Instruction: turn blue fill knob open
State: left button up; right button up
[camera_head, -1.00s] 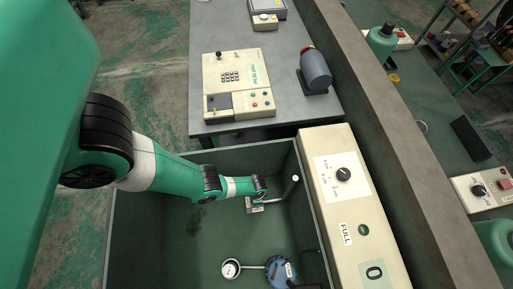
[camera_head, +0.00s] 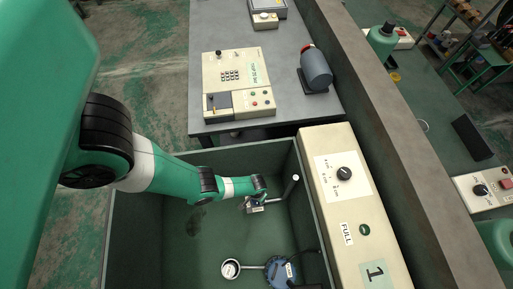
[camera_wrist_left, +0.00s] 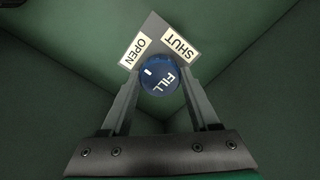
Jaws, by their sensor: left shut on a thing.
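The round blue FILL knob (camera_wrist_left: 161,75) sits in front of a grey plate (camera_wrist_left: 158,40) with an OPEN label (camera_wrist_left: 138,49) on the left and a SHUT label (camera_wrist_left: 179,44) on the right. My left gripper (camera_wrist_left: 159,84) is shut on the knob, one finger on each side. A short white mark on the knob's upper left lies toward the OPEN label. In the head view my left gripper (camera_head: 253,203) reaches down into the green bin at the plate, and the knob is hidden there. My right gripper is not in view.
The green bin's walls (camera_head: 135,225) surround the gripper. A thin upright pipe (camera_head: 291,186) stands close to its right. A round gauge (camera_head: 230,269) and a blue round fitting (camera_head: 281,273) lie lower in the bin. A cream panel (camera_head: 327,165) shows a FULL label and the number 1.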

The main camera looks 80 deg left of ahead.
pick_arm(q)
jog(key=shift+n, duration=0.3)
jog(key=o, duration=1.4)
notch_tip(320, 180, up, 12)
jog(key=p, duration=1)
jog(key=shift+f, duration=0.2)
